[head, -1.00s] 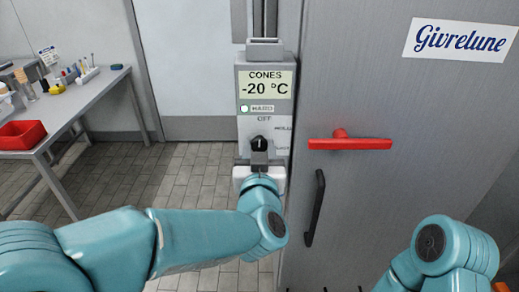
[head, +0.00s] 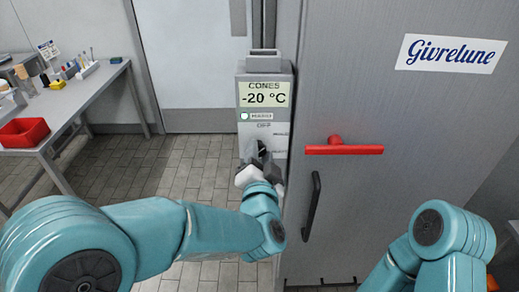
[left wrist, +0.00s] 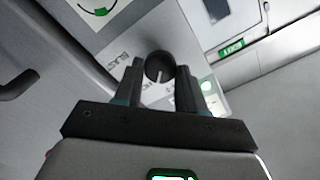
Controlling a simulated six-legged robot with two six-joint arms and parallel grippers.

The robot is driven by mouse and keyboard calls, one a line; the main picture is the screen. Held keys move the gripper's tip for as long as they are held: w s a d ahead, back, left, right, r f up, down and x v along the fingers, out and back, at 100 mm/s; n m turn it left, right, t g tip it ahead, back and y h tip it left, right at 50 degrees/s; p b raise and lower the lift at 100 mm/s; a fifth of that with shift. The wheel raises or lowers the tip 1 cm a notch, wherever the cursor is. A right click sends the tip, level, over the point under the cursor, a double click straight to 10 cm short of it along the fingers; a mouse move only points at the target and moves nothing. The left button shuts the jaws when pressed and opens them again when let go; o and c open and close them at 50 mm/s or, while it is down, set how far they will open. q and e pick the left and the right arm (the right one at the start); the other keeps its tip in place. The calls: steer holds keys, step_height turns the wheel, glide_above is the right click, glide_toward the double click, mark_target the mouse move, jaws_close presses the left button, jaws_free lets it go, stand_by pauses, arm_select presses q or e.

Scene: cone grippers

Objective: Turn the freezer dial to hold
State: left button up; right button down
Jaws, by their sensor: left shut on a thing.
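The freezer dial (head: 262,148) is a dark round knob on the front of the grey control box (head: 283,118), below a display reading "CONES -20 °C". My left gripper (head: 257,165) is at the dial, tilted, and partly hides it and the marks around it. In the left wrist view the dial (left wrist: 159,67) sits between the two fingers of my left gripper (left wrist: 160,76), which are shut on it. A white line shows on the knob; I cannot tell exactly which mark it points to. My right gripper is out of view.
The grey freezer door (head: 400,120) stands right of the box, with a red lever (head: 345,150) and a black handle (head: 313,205). A metal table (head: 75,105) with a red bin (head: 25,132) is at the left. The tiled floor between is clear.

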arm_select(q)
steer(key=shift+m+p, duration=0.55)
steer(key=shift+m, duration=0.75)
steer(key=o, duration=1)
steer(key=s+b, duration=0.3)
steer(key=s, duration=1.3)
steer(key=shift+s, duration=0.2)
